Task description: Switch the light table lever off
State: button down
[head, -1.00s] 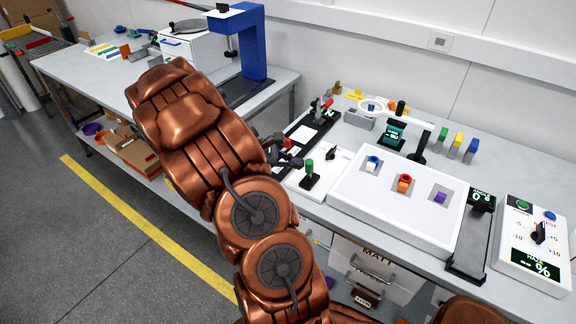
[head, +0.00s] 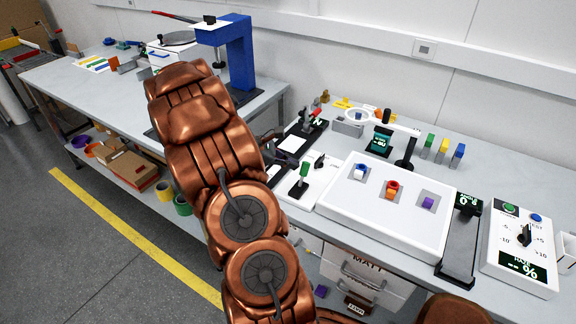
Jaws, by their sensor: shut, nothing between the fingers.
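The white light table (head: 335,198) lies on the bench at right centre of the head view, with several coloured blocks on its top. A lever with a green handle (head: 304,169) stands on a black base just left of it. The handle leans slightly to the right. My gripper (head: 286,157) is shut and empty, just behind and left of the green handle. My arm hides part of the gripper. I cannot tell whether it touches the lever.
A red-handled device (head: 315,116) stands behind the lever. A ring magnifier (head: 362,116) and upright coloured blocks (head: 443,149) are behind the light table. A black slotted stand (head: 459,248) and a dial box (head: 520,250) are to its right. Drawers (head: 365,275) sit below.

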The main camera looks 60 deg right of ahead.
jog(key=shift+r+p, duration=0.45)
jog(key=shift+r, duration=0.35)
jog(key=w+r+b, duration=0.2)
jog(key=w+r, duration=0.7)
jog(key=shift+w+a, duration=0.2)
jog(key=shift+a, duration=0.2)
jog(key=shift+r, duration=0.1)
dwell(0.4)
